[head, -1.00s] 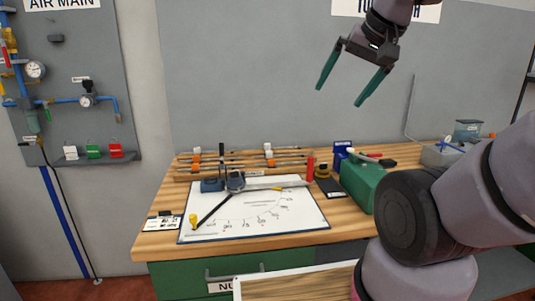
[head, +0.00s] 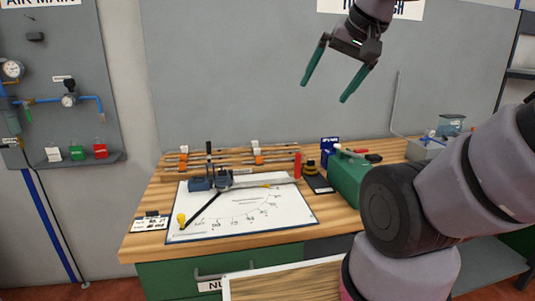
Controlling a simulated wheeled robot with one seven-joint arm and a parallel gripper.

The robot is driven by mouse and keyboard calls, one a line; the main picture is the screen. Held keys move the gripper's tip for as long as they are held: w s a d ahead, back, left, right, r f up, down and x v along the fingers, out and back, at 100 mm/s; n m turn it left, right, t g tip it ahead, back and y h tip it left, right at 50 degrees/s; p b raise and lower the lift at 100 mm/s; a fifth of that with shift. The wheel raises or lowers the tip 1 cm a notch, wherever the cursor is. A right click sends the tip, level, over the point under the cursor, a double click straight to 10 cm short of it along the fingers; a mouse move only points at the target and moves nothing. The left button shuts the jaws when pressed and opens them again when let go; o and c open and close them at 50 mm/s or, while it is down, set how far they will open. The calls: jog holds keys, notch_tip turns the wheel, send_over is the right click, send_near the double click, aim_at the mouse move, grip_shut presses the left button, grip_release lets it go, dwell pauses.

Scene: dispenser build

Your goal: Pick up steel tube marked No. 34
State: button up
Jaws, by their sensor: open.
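Several thin steel tubes (head: 215,162) lie across a rack at the back of the wooden workbench, with orange and white holders on them. I cannot read any number on the tubes, so I cannot tell which is No. 34. My gripper (head: 333,91) is open and empty, with its green fingers pointing down, high in front of the grey wall panel. It is well above the bench and apart from the tubes.
A white dial board (head: 240,218) with a blue clamp and pointer lies on the bench. A green canister (head: 347,180) and a red cylinder (head: 298,166) stand to its right. A wooden-topped tray (head: 300,283) is at the front. Gauges and blue pipes (head: 85,98) hang at left.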

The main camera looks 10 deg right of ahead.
jog(key=shift+w, duration=0.1)
jog(key=c, duration=0.4)
jog(key=n+g+h, duration=0.2)
jog(key=n+g, duration=0.1)
jog(key=n, duration=0.1)
send_over(257, 149)
jog(key=s, duration=0.2)
notch_tip(257, 149, down, 28)
jog(key=shift+c, duration=0.2)
jog(key=shift+x, duration=2.85)
